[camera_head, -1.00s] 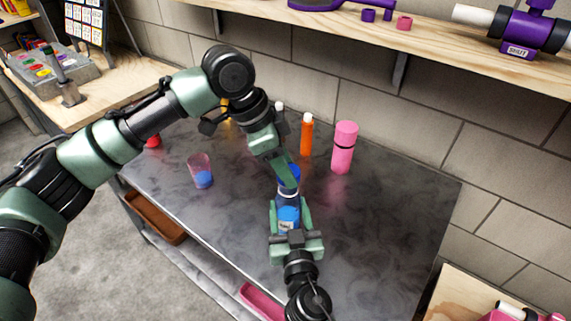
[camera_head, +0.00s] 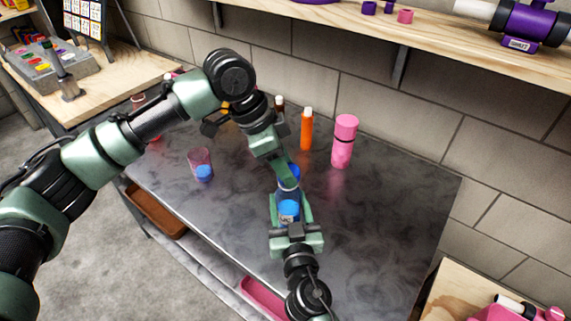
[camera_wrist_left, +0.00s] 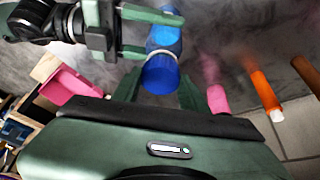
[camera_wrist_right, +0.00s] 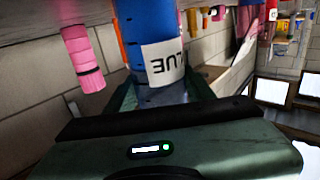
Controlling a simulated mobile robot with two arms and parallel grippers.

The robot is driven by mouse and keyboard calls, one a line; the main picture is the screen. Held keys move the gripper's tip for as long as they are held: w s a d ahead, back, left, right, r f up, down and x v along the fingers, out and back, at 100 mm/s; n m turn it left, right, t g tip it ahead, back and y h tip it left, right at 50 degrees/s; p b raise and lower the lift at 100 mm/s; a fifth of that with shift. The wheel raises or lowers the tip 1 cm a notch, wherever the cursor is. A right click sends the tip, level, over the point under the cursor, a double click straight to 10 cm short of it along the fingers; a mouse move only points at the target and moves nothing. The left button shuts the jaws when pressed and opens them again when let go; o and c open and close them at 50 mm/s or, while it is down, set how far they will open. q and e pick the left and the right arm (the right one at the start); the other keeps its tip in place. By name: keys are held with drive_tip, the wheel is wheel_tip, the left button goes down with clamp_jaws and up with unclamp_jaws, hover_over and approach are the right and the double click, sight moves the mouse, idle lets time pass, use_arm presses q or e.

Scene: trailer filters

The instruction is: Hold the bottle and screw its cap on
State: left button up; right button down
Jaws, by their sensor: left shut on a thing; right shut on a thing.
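A blue bottle (camera_head: 288,209) with a white label stands in my right gripper (camera_head: 290,214), which is shut around its body. In the right wrist view the bottle (camera_wrist_right: 145,25) fills the space between my right fingers and shows part of its label. A blue cap (camera_wrist_left: 160,78) sits between the fingers of my left gripper (camera_wrist_left: 158,90). It lies in line with the bottle (camera_wrist_left: 164,37), with a pale band between them. Whether the threads are engaged cannot be seen. In the head view my left gripper (camera_head: 287,178) comes down onto the cap from above and partly hides it.
An orange bottle (camera_head: 306,131) and a pink bottle (camera_head: 344,143) stand behind on the dark table (camera_head: 380,215). A clear cup (camera_head: 200,163) with blue in its bottom stands to the left. The table's right part is clear. A wooden shelf (camera_head: 430,38) is above.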

use_arm(q)
drive_tip(key=shift+f, duration=0.35)
drive_tip(key=m+g, duration=0.1)
drive_tip(key=m, duration=0.3)
drive_tip(key=shift+w+m+g, duration=0.2)
drive_tip(key=shift+m+g, duration=0.1)
drive_tip(key=shift+g, duration=0.1)
drive_tip(key=m+g+y, duration=0.1)
drive_tip(key=m, duration=0.2)
drive_tip(key=shift+w+d, duration=0.1)
drive_tip(key=m+g+y, duration=0.1)
drive_tip(key=m, duration=0.3)
drive_tip(key=shift+d, duration=0.1)
drive_tip(key=m+g+y, duration=0.1)
drive_tip(key=m, duration=0.3)
drive_tip(key=shift+w+d, duration=0.1)
drive_tip(key=m+y, duration=0.1)
drive_tip(key=m, duration=0.2)
drive_tip(key=shift+m+y, duration=0.4)
drive_tip(key=m+y, duration=0.1)
drive_tip(key=m, duration=0.2)
drive_tip(key=m+y, duration=0.1)
drive_tip(key=m, duration=0.2)
drive_tip(key=shift+d, duration=0.15)
drive_tip(key=shift+t, duration=0.3)
